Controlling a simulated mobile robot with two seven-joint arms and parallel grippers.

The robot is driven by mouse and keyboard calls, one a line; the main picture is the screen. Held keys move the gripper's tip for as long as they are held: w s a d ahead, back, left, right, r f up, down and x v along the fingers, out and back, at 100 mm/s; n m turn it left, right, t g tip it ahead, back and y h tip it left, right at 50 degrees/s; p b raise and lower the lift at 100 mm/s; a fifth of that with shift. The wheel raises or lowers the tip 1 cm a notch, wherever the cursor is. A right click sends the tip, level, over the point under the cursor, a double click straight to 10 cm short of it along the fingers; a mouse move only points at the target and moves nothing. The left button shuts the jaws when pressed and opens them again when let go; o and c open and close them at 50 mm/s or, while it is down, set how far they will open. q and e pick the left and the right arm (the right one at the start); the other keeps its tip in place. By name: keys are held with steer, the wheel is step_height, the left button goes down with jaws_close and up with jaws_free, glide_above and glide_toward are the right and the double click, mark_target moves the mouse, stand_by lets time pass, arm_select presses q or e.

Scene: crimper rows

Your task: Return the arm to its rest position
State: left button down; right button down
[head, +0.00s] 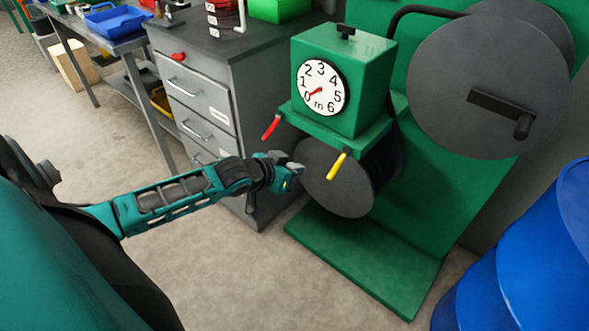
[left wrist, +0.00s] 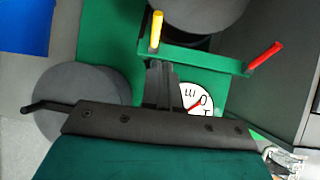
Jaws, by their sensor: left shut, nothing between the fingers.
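My left arm reaches in from the left in the head view, and its gripper (head: 297,171) is in front of the green machine, just left of the lower dark reel (head: 337,178). The gripper is shut and empty. In the left wrist view its fingers (left wrist: 161,85) are together, overlapping the picture of the white dial (left wrist: 196,97); whether they touch anything cannot be told, but the head view shows the dial higher up. My right gripper is not in view.
The green machine carries a dial (head: 319,88), a red handle (head: 271,127), a yellow handle (head: 337,166) and a large crank disc (head: 480,70). A grey drawer cabinet (head: 197,95) stands behind my arm. Blue barrels (head: 530,260) stand at the right. Floor at lower middle is clear.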

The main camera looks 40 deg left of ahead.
arm_select(q)
steer(key=s+d+f, duration=0.3)
steer(key=s+d, duration=0.4)
steer(key=s, duration=0.1)
steer(key=s+d+f+m, duration=0.1)
steer(key=s+d+f, duration=0.3)
steer(key=s+d, duration=0.4)
steer(key=shift+s+f+g, duration=0.15)
steer(key=shift+s+g, duration=0.15)
steer(key=shift+s, duration=0.1)
stand_by(1.1)
